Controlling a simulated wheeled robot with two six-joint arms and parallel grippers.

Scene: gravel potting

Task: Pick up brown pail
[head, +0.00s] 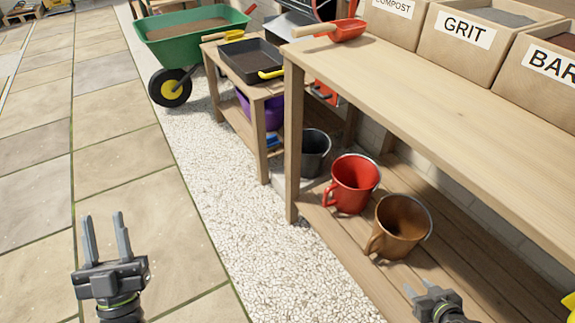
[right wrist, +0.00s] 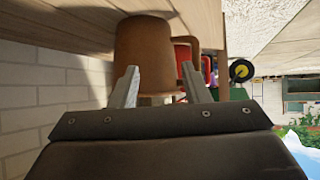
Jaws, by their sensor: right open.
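The brown pail (head: 402,228) stands upright on the low slatted shelf under the bench, with its handle toward the left front. It also shows in the right wrist view (right wrist: 145,48), inverted, beyond the fingertips. My right gripper (head: 420,287) is open and empty, in front of the pail at the lower edge of the head view; its spread fingers show in the right wrist view (right wrist: 158,85). Whether the fingertips touch the pail I cannot tell. My left gripper (head: 104,216) is open and empty over the paving at the lower left.
A red pail (head: 352,184) stands close behind the brown one, and a dark grey pail (head: 314,152) farther back. The wooden bench top (head: 420,90) overhangs the shelf, with a leg (head: 292,145) at its left corner.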

